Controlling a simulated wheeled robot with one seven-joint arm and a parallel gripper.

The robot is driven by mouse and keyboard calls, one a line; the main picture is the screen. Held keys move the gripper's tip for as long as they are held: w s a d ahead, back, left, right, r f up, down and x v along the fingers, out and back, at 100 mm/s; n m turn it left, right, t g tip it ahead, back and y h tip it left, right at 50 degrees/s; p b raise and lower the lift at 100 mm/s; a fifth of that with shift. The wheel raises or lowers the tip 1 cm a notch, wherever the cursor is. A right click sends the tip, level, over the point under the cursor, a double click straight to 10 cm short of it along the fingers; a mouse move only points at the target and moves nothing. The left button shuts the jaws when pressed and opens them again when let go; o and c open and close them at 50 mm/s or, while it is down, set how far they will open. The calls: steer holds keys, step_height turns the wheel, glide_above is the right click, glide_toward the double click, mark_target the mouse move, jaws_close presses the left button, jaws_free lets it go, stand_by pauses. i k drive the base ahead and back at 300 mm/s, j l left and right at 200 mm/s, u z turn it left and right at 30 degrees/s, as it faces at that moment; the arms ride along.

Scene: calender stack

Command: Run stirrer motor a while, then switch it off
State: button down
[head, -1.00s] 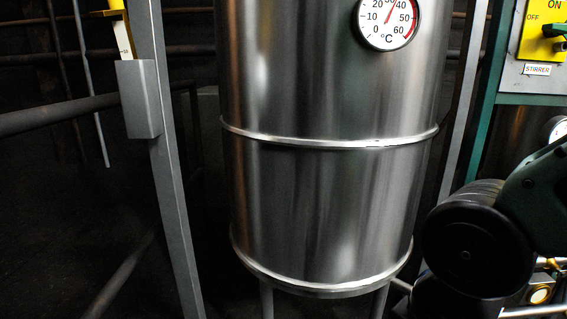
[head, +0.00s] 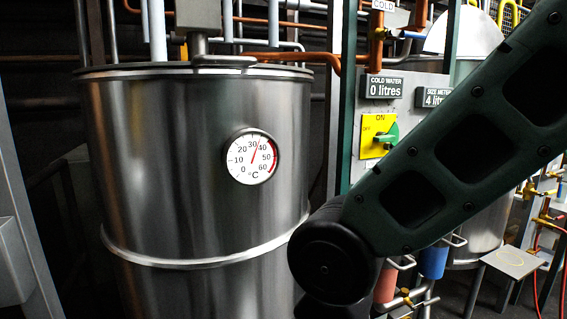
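The stirrer switch is a yellow plate (head: 370,151) marked ON at the top and OFF at the left, with a green knob (head: 388,136) on it. It is on the grey panel right of the tank in the head view. I cannot tell surely which mark the knob points to. My own dark green arm crosses in front of the panel, just right of and below the switch. My gripper is out of view. The steel tank (head: 180,215) fills the left half, with a motor-like grey part (head: 197,15) above its lid.
A round °C dial (head: 252,157) on the tank reads a little above 30. Displays read COLD WATER 0 litres (head: 385,87) and 4 litres (head: 437,97), the second partly hidden. Copper pipes (head: 300,58) run above the tank. A small stand (head: 510,262) is at lower right.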

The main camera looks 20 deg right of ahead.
mark_target(389, 136)
steer(key=z, duration=0.9)
